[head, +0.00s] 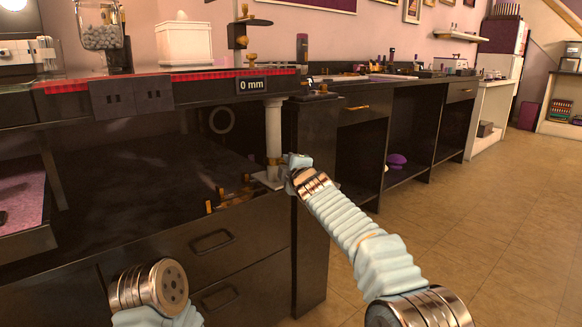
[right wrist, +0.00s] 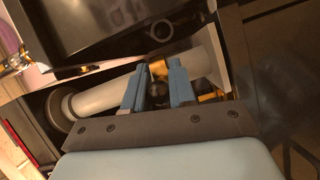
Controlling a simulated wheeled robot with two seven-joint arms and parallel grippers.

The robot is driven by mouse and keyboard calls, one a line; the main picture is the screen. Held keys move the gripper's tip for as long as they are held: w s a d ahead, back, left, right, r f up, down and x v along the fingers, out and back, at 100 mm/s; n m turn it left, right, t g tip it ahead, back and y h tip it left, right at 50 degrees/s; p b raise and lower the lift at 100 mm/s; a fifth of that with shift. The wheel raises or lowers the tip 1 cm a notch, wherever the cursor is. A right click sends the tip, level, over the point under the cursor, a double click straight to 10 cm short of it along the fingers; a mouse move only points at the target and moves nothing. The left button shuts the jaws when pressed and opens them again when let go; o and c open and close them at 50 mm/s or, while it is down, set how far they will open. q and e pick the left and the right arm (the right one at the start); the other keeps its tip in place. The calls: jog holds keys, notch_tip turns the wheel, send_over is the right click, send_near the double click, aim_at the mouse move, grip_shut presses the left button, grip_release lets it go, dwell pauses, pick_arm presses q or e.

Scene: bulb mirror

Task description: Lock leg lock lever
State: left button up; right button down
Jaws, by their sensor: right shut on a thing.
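A white round leg (head: 273,130) stands upright under the worktop, with a brass-coloured collar low on it and a pale foot plate (head: 268,180). My right gripper (head: 293,170) is at the leg's lower end, just right of it, and hides part of that area. In the right wrist view the leg (right wrist: 205,62) runs slanted behind the blue fingers (right wrist: 158,84). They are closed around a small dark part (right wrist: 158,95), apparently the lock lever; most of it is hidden. Brass parts (right wrist: 211,70) show beside the fingers. My left gripper is out of view.
The black worktop edge with a red strip (head: 180,76) and a "0 mm" display (head: 252,85) lies above the leg. A dark drawer cabinet (head: 215,255) stands below and in front. Open tiled floor (head: 460,230) lies to the right.

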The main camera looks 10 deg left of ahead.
jog(key=c, duration=1.1)
grip_release()
jog(key=shift+s+a, duration=0.2)
jog(key=shift+a, duration=0.2)
jog(key=shift+o, duration=0.5)
jog(key=shift+w+d, duration=0.1)
jog(key=shift+d, duration=0.05)
jog(key=shift+s+d+b, duration=0.1)
jog(key=shift+s+b, duration=0.15)
jog(key=shift+b, duration=0.05)
jog(key=b+v, duration=0.1)
jog(key=v, duration=1.2)
jog(key=shift+s+b, duration=0.15)
jog(key=shift+b, duration=0.25)
jog(key=shift+d, duration=0.15)
